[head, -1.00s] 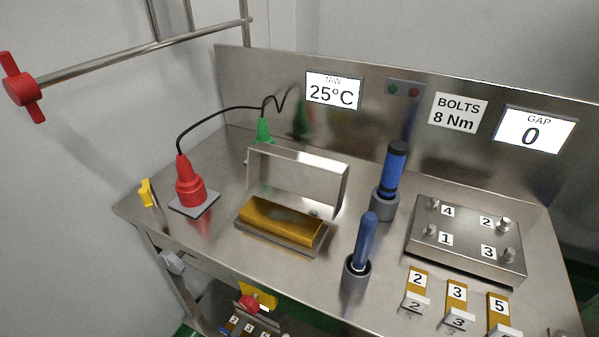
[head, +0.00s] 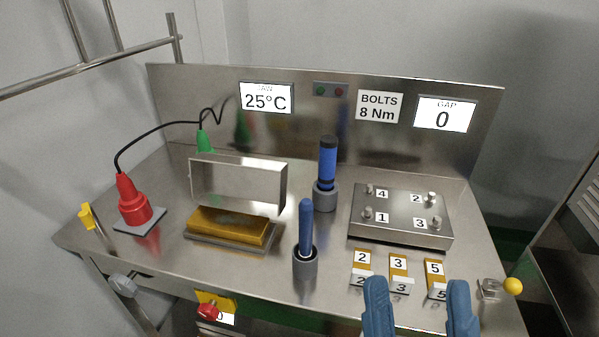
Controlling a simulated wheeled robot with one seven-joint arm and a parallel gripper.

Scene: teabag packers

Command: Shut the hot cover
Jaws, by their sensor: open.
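The hot cover (head: 236,184) is a grey metal box-shaped lid. It stands tipped up and open at the back edge of a brass-coloured block (head: 228,227), which sits on a low grey base at the left middle of the bench. My gripper (head: 419,300) shows at the bottom right as two blue fingers, apart and with nothing between them. It is at the bench's front edge, well to the right of the cover and not touching it.
Two blue-handled tools stand in grey holders, one (head: 306,230) in front and one (head: 327,165) behind, between my gripper and the cover. A bolted metal plate (head: 400,229) and numbered gauges (head: 398,268) are at right. A red plug (head: 133,203) with a black cable is at left.

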